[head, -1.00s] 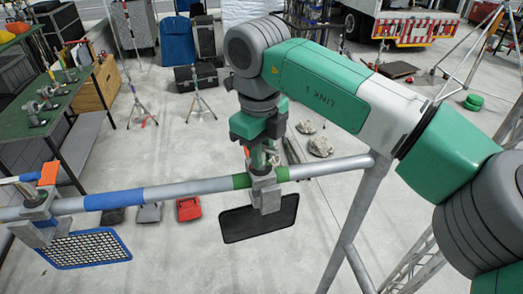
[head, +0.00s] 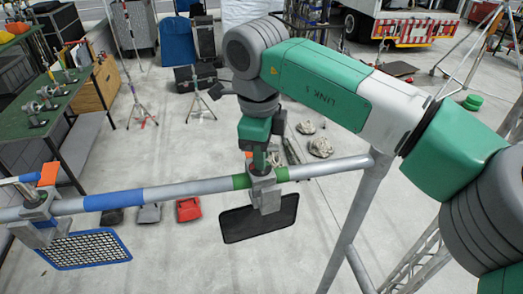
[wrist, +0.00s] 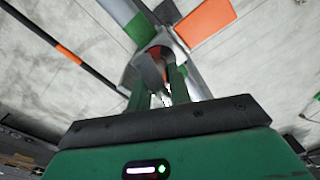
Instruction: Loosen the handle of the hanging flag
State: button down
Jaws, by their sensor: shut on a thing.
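The black flag (head: 260,219) hangs below the pipe from a grey clamp (head: 263,188) seated by the green band. A small orange bit of the clamp's handle (head: 248,154) shows just above the pipe, at the left of my gripper (head: 259,165). My gripper points down over the clamp from above. In the wrist view its two green fingers (wrist: 163,88) are closed around the handle, with reddish orange (wrist: 159,61) showing between them in front of the grey clamp. The fingers and wrist hide much of the handle.
The horizontal pipe (head: 170,194) runs across to an upright support (head: 349,215) at right. A second clamp (head: 38,210) with an orange handle (head: 48,173) holds a blue-framed mesh (head: 84,249) at left. Cases and stands are on the floor behind.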

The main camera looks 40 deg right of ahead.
jog(key=c, duration=1.3)
grip_release()
jog(key=r, duration=0.4)
jog(key=r+b, duration=0.1)
jog(key=r, duration=0.3)
jog(key=shift+a+b, duration=0.2)
jog(key=shift+b, duration=0.1)
jog(key=shift+f, duration=0.1)
